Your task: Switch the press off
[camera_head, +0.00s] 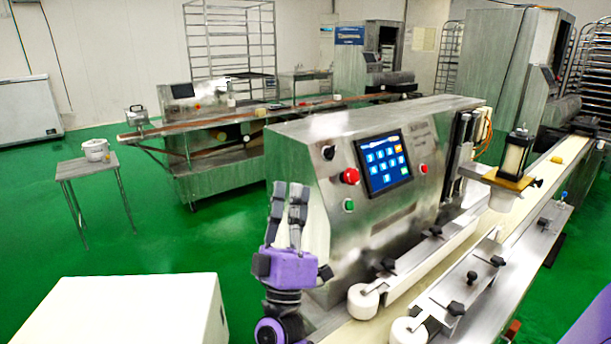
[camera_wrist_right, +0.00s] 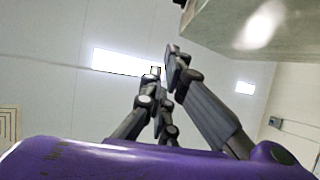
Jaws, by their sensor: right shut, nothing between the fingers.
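The steel press (camera_head: 290,135) stands in the middle of the head view, with a lit blue touch screen (camera_head: 384,163) on its sloped front. Left of the screen are a black knob (camera_head: 328,152), a large red button (camera_head: 350,176) and a green button (camera_head: 348,205). A smaller red button (camera_head: 424,169) is right of the screen. My right gripper (camera_head: 289,188) points upward, left of these controls and apart from them. It is shut and empty. Its fingers also show in the right wrist view (camera_wrist_right: 163,64), pointing toward the ceiling. My left gripper is not in view.
A conveyor belt (camera_head: 555,171) with white rollers (camera_head: 363,301) runs along the press's front. A white box top (camera_head: 130,310) is at the lower left. A small table (camera_head: 85,166) holds a white pot (camera_head: 96,150).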

